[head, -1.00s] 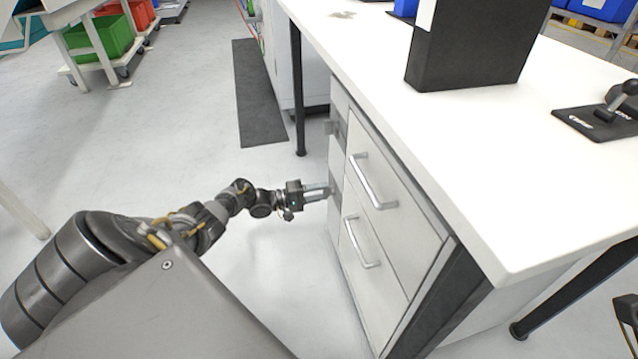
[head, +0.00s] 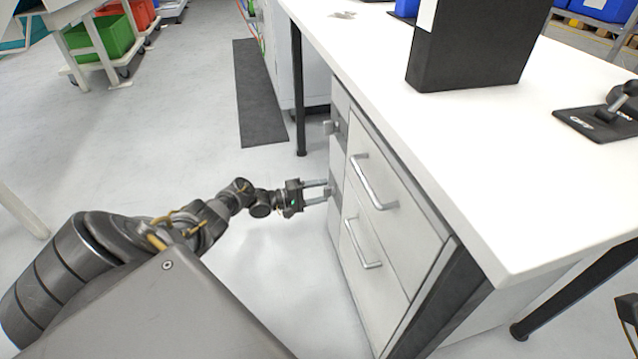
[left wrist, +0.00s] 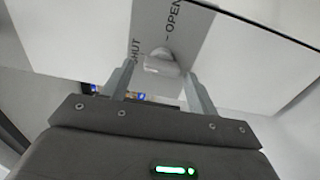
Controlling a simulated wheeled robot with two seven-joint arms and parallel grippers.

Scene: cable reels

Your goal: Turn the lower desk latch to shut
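The lower desk latch is a pale knob (left wrist: 163,62) on a grey plate (left wrist: 178,22) marked OPEN and SHUT in the left wrist view. The plate is on the cabinet's side face; in the head view the fingertips partly hide the latch. My left gripper (head: 329,191) is open at that plate, and in the left wrist view its fingers (left wrist: 160,80) stand apart on either side of the knob. Small gaps seem to show, but contact is hard to judge. A dark part, likely of my right arm, shows at the right edge of the head view; its fingers cannot be made out.
An upper latch (head: 331,127) sits higher on the same side face. The cabinet front has two drawers with bar handles (head: 373,183). The white desktop (head: 465,140) overhangs the cabinet. A black desk leg (head: 297,100) stands behind.

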